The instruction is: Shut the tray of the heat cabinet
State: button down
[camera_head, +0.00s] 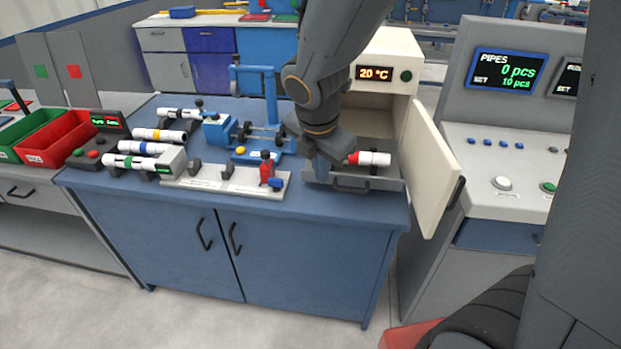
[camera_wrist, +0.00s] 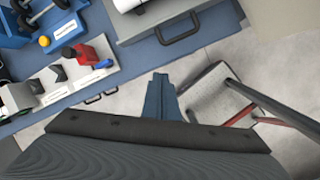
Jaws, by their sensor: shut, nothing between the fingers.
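The heat cabinet (camera_head: 385,48) is a cream box at the back right of the bench, its display reading 20 °C. Its door (camera_head: 428,150) stands open to the right. The grey tray (camera_head: 391,184) is pulled out and bears a white pipe with a red end (camera_head: 377,158). The tray's front handle (camera_wrist: 180,32) shows at the top of the wrist view. My gripper (camera_head: 322,176) is shut and empty by the tray's left front part. In the wrist view my gripper (camera_wrist: 161,80) lies apart from the handle. My arm hides part of the cabinet and tray.
Left of the tray is a pale fixture (camera_head: 225,178) with a red clamp (camera_head: 267,168). Several pipes, including a white one with a blue band (camera_head: 143,148), lie further left. A console (camera_head: 497,150) stands right of the open door. Floor (camera_wrist: 285,65) shows in front of the bench.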

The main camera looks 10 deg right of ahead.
jog(key=w+f+n+b, duration=0.1)
jog(key=w+f+n, duration=0.1)
jog(key=f, duration=0.1)
jog(key=w+a+f+n+b, duration=0.1)
jog(key=f+n, duration=0.1)
jog(key=f, duration=0.1)
jog(key=w+a+f+n+b, duration=0.1)
jog(key=w+f+n, duration=0.1)
jog(key=f, duration=0.1)
jog(key=shift+w+f+n+t, duration=0.1)
jog(key=shift+w+n+t, duration=0.2)
jog(key=shift+t, duration=0.1)
jog(key=shift+w+d, duration=0.15)
jog(key=shift+w, duration=0.4)
jog(key=shift+w+d, duration=0.15)
jog(key=shift+w, duration=0.4)
jog(key=shift+w+d+p, duration=0.25)
jog(key=shift+w+p, duration=0.3)
jog(key=shift+w, duration=0.3)
